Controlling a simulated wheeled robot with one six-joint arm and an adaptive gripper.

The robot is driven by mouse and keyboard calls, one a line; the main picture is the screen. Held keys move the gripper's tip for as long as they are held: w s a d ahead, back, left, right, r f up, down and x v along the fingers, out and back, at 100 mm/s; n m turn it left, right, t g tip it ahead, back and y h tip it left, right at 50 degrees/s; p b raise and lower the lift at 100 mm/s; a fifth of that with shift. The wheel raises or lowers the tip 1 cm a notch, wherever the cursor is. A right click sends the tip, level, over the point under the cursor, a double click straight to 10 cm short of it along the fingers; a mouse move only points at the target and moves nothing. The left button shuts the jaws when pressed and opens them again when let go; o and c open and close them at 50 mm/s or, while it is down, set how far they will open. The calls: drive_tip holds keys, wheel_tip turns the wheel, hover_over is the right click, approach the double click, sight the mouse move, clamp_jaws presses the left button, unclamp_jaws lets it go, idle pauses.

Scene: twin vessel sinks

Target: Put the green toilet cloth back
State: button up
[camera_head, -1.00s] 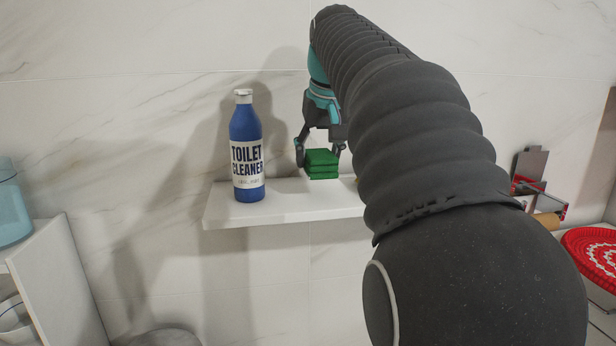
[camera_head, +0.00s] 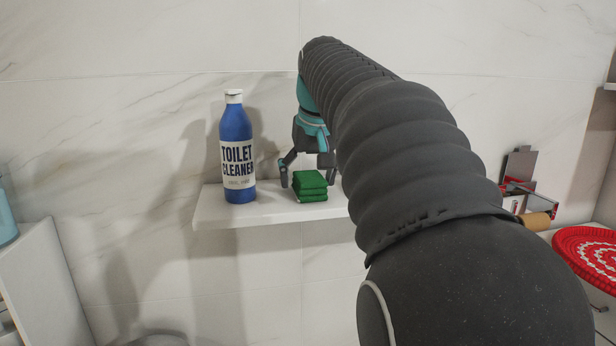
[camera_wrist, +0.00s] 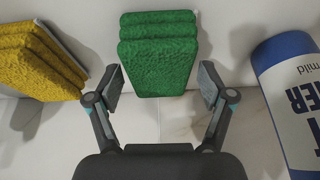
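The green toilet cloth (camera_head: 310,186) is a folded stack lying on the white wall shelf (camera_head: 262,208), to the right of the blue toilet cleaner bottle (camera_head: 238,150). My gripper (camera_head: 308,178) is just behind and above the cloth in the head view, its fingers spread. In the wrist view the green cloth (camera_wrist: 158,55) is ahead of and between the open fingertips (camera_wrist: 162,85), with a gap on each side. No finger appears to touch it. My arm hides the right part of the shelf in the head view.
A yellow folded cloth (camera_wrist: 38,62) is to the left in the wrist view, and the bottle (camera_wrist: 295,100) is to the right. A red round-topped stool (camera_head: 585,258) is at the far right. A white cabinet (camera_head: 42,275) is at lower left.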

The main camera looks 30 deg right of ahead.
sight(316, 182)
drive_tip(key=shift+r, duration=0.1)
drive_tip(key=p+v, duration=0.3)
drive_tip(key=v, duration=0.9)
drive_tip(key=shift+w+a, duration=0.1)
drive_tip(key=s+a+f+n, duration=0.1)
drive_tip(key=s+a+f, duration=0.3)
drive_tip(key=f, duration=0.6)
drive_tip(key=s+a+f+n, duration=0.1)
drive_tip(key=s+a+f, duration=0.4)
drive_tip(key=f, duration=0.6)
drive_tip(key=s+a+f+n+t, duration=0.1)
drive_tip(key=s+a+f, duration=0.4)
drive_tip(key=s+f, duration=0.3)
wheel_tip(316, 182, down, 3)
drive_tip(key=shift+r+y, duration=0.2)
drive_tip(key=shift+y, duration=0.2)
